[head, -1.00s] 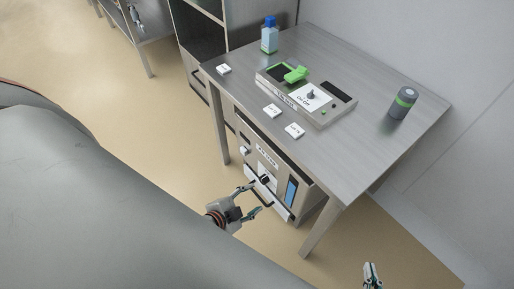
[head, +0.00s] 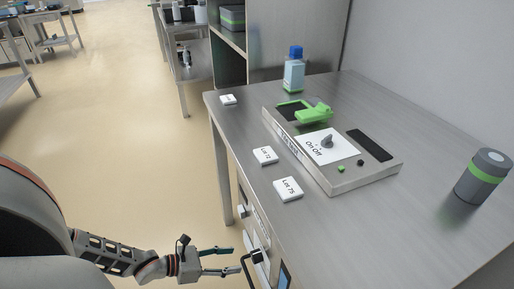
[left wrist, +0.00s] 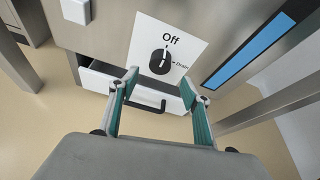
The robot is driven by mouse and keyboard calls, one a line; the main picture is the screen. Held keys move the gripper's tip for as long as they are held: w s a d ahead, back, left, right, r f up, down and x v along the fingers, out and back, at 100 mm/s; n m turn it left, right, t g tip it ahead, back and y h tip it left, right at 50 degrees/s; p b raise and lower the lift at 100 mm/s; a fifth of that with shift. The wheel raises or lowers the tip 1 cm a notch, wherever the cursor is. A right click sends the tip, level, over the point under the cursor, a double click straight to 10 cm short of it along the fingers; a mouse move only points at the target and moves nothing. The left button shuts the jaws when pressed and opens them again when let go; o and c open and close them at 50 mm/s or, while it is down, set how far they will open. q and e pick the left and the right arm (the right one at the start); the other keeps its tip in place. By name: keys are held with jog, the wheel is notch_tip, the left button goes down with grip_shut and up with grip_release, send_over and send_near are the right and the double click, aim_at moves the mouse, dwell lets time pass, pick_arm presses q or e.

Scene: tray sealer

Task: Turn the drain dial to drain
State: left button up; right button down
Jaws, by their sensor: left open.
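The drain dial (left wrist: 160,61) is a black round knob with a white mark on a white plate (left wrist: 187,36) lettered Off above and Drain to the right. Its white mark points up towards Off. My left gripper (left wrist: 159,84) is open, with its two teal-padded fingers either side of the dial in the left wrist view and nothing between them. In the head view the left gripper (head: 238,261) is at the front of the cabinet under the table, close to the dark dial (head: 257,256). Whether the fingers touch it I cannot tell. My right gripper is out of view.
A white drawer (left wrist: 101,83) with a black handle (left wrist: 148,103) lies below the dial. A blue strip (left wrist: 247,52) is to its right. The tabletop (head: 350,225) overhangs the cabinet and carries a sealer (head: 345,184), a bottle (head: 293,75), a grey canister (head: 482,178) and lot cards.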

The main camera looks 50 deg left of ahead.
aim_at(252, 257)
pick_arm(q)
jog(key=shift+b+x, duration=0.8)
jog(key=shift+x, duration=3.1)
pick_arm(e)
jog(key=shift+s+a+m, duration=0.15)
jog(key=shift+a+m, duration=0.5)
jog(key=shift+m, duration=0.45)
pick_arm(q)
jog(key=c, duration=1.1)
